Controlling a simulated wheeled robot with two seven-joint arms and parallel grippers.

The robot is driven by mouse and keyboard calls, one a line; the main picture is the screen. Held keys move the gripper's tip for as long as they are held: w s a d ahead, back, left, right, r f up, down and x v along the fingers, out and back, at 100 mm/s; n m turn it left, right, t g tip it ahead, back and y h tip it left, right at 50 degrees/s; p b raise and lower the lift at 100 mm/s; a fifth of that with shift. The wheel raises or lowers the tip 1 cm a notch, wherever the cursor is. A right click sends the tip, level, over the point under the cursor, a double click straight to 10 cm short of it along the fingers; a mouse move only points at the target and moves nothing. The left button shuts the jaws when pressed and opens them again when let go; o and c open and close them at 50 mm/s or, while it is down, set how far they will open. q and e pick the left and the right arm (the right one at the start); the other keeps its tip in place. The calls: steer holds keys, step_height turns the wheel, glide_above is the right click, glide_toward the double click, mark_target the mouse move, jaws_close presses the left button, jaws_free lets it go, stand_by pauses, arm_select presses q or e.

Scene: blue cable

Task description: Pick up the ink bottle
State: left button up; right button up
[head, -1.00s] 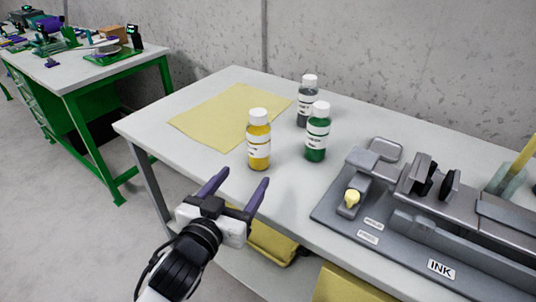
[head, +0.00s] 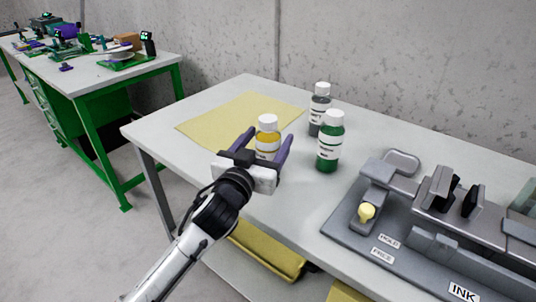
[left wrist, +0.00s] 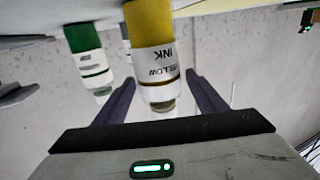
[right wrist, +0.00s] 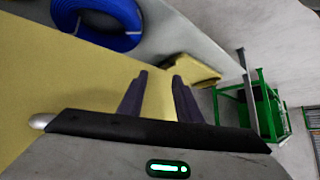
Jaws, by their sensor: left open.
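The yellow ink bottle (head: 268,123), with a white cap and label, stands upright on the table. My left gripper (head: 265,142) is open, with its purple fingers on either side of the bottle. In the left wrist view the bottle (left wrist: 153,45) appears upside down between the spread fingers (left wrist: 160,85); contact cannot be told. A green ink bottle (head: 330,148) and a grey one (head: 319,105) stand to its right. The green bottle also shows in the left wrist view (left wrist: 90,60). My right gripper (right wrist: 160,85) shows only in its wrist view, fingers apart, nothing between them.
A yellow sheet (head: 225,118) lies on the table (head: 250,88) behind the bottle. A grey INK machine (head: 410,245) with a yellow knob fills the right. A coiled blue cable (right wrist: 110,30) shows in the right wrist view. A green bench (head: 95,90) stands far left.

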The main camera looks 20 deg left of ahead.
arm_select(q)
steer(key=shift+w, duration=0.35)
steer(key=c, duration=1.2)
steer(key=shift+r, duration=0.1)
steer(key=shift+c, duration=1.3)
